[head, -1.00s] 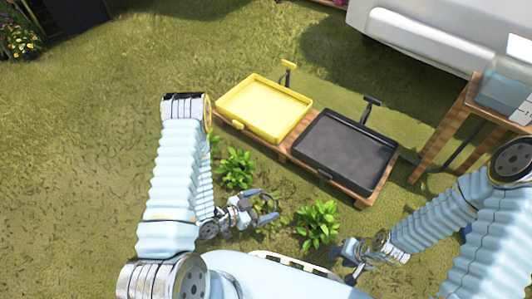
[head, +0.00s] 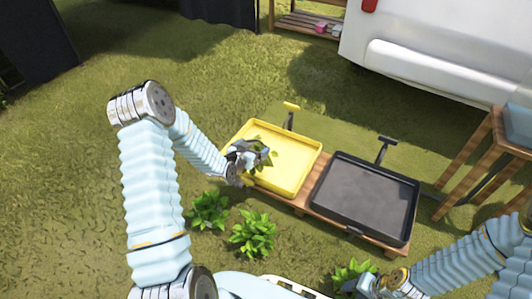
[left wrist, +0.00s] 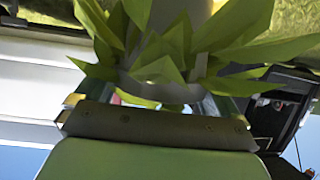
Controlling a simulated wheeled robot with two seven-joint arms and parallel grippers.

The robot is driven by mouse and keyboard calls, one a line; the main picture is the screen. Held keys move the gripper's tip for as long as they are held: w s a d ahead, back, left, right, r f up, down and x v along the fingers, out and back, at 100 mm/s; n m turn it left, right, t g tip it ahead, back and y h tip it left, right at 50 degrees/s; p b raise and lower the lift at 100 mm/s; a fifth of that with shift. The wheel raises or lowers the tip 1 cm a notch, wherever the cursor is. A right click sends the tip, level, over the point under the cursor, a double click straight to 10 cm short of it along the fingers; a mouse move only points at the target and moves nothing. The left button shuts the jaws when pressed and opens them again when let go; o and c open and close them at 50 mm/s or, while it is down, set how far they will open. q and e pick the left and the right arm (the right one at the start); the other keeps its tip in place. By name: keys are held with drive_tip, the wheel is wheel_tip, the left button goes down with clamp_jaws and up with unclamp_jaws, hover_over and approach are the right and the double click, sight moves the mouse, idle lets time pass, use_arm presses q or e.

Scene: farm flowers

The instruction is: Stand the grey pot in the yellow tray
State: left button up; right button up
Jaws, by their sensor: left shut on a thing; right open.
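My left gripper (head: 258,156) is shut on a potted plant over the left part of the yellow tray (head: 297,172). The plant's green leaves (head: 262,168) show around the fingers. In the left wrist view, broad leaves (left wrist: 185,45) fill the upper middle, and part of the pale grey pot (left wrist: 160,91) shows between the fingers. Most of the pot is hidden. I cannot tell whether its base touches the tray. My right gripper (head: 362,287) is open at the bottom edge, beside another leafy plant (head: 352,272), partly cut off.
A black tray (head: 365,200) stands right of the yellow one on a low wooden stand (head: 300,200). Two more leafy plants (head: 210,208) (head: 252,232) stand on the grass in front. A wooden table (head: 485,165) is at the right, and a white vehicle (head: 440,50) behind.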

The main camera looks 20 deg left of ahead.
use_arm(q)
drive_tip(key=shift+w+a+f+b, duration=0.6)
drive_tip(key=shift+w+a+f, duration=0.85)
drive_tip(key=shift+w+f, duration=0.5)
drive_tip(key=shift+w+a+f+b, duration=0.65)
drive_tip(key=shift+w+a+f, duration=0.85)
drive_tip(key=shift+f, duration=0.75)
drive_tip(key=shift+w+a+f+b, duration=0.6)
drive_tip(key=shift+w+a+f, duration=0.85)
drive_tip(key=shift+w+f, duration=0.5)
drive_tip(key=shift+s+f, duration=0.2)
drive_tip(key=shift+f, duration=0.15)
drive_tip(key=o, duration=0.9)
